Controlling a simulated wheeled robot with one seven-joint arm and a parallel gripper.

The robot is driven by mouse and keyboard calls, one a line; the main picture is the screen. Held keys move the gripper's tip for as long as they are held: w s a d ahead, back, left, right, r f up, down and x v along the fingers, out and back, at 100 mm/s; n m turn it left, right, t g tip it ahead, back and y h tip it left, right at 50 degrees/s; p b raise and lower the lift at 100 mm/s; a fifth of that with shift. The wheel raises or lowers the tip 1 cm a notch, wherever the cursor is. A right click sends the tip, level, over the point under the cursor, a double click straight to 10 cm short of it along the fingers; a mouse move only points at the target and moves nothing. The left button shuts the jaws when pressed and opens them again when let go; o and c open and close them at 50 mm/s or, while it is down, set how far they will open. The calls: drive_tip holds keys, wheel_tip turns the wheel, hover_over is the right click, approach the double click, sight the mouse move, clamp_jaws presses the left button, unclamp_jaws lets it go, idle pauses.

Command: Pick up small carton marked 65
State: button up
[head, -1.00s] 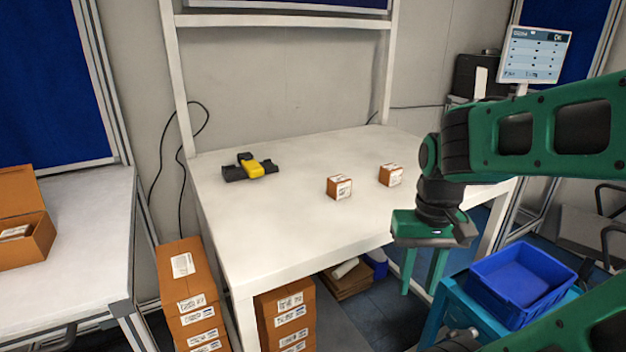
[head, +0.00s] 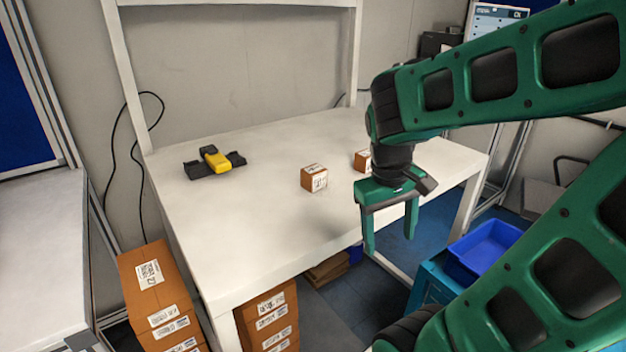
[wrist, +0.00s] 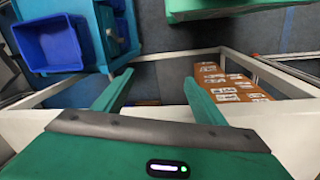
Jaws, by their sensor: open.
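Two small brown cartons with white labels sit on the white table in the head view. One carton (head: 314,178) stands near the middle; the other carton (head: 362,161) stands to its right, partly hidden by my arm. The numbers on their labels are too small to read, so I cannot tell which is marked 65. My green gripper (head: 390,245) is open and empty, pointing down beyond the table's front right edge. In the wrist view its two fingers (wrist: 152,92) are spread with floor between them.
The white table (head: 250,230) has free room around the cartons. A yellow and black scanner (head: 215,161) lies at its back left. Labelled boxes (head: 155,290) are stacked at the front left, more (head: 268,318) under the table. A blue bin (head: 487,247) stands at right.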

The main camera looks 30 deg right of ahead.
sight(311, 171)
drive_tip(key=w+n+h, duration=0.1)
drive_tip(key=w+n, duration=0.2)
drive_tip(key=w, duration=0.1)
drive_tip(key=w+r+n+h, duration=0.1)
drive_tip(key=w+n+h, duration=0.1)
drive_tip(key=w, duration=0.3)
drive_tip(key=w+d+r+n+h, duration=0.1)
drive_tip(key=w+n+h, duration=0.1)
drive_tip(key=w+n, duration=0.2)
drive_tip(key=shift+w+r+t, duration=0.15)
drive_tip(key=shift+w+t, duration=0.25)
drive_tip(key=shift+w, duration=0.1)
drive_tip(key=w+a+n, duration=0.1)
drive_tip(key=w, duration=0.1)
drive_tip(key=w+a+r+n+h, duration=0.1)
drive_tip(key=w+n, duration=0.1)
drive_tip(key=w+a+n+t+h, duration=0.1)
drive_tip(key=w+n, duration=0.1)
drive_tip(key=shift+w+a+r, duration=0.1)
drive_tip(key=shift+w+r, duration=0.05)
drive_tip(key=shift+w, duration=0.15)
drive_tip(key=w+a+r+n+t+h, duration=0.2)
drive_tip(key=w+a+n+h, duration=0.1)
drive_tip(key=w+a+n, duration=0.45)
drive_tip(key=x, duration=0.5)
drive_tip(key=shift+s+d+r, duration=0.1)
drive_tip(key=shift+s+d, duration=0.05)
drive_tip(key=shift+s, duration=0.05)
drive_tip(key=shift+x, duration=2.6)
drive_tip(key=shift+s+d+r, duration=0.15)
